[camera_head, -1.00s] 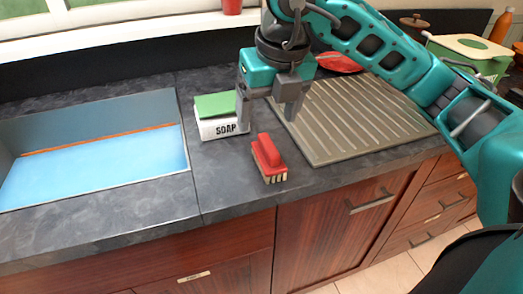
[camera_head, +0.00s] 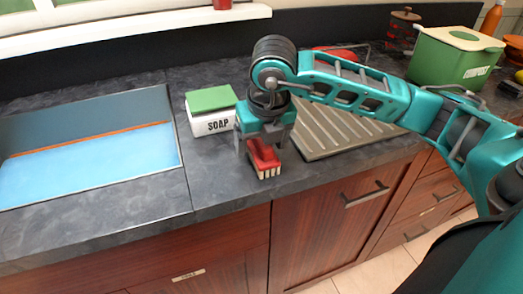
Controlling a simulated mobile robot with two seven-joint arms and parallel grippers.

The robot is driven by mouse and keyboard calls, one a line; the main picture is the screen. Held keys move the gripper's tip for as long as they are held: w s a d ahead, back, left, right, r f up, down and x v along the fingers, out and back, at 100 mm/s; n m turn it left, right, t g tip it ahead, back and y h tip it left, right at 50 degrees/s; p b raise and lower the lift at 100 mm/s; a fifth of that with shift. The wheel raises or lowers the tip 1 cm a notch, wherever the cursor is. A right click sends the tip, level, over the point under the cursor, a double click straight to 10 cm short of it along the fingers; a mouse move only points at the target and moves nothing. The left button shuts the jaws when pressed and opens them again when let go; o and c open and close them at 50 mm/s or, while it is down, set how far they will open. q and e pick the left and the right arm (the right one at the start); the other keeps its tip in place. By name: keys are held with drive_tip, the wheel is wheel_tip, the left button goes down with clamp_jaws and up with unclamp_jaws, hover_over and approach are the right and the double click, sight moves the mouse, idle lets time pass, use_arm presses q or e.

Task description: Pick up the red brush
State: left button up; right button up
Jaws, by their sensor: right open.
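The red brush (camera_head: 265,160) lies on the dark countertop, with its pale bristles facing the front edge. My right gripper (camera_head: 261,153) is directly over the brush, pointing down. Its fingers stand apart, one on each side of the red handle. The gripper body hides the back part of the brush. I cannot tell whether the fingers touch it. My left gripper is not in view.
A white soap box (camera_head: 212,119) with a green top stands just left of my right gripper. A sink with blue water (camera_head: 90,165) is at the left. A ribbed drainboard (camera_head: 335,135) lies to the right. A green compost bin (camera_head: 447,62) stands at the back right.

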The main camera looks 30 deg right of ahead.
drive_tip(key=shift+w+f, duration=0.1)
drive_tip(key=shift+f, duration=0.15)
drive_tip(key=c, duration=1.1)
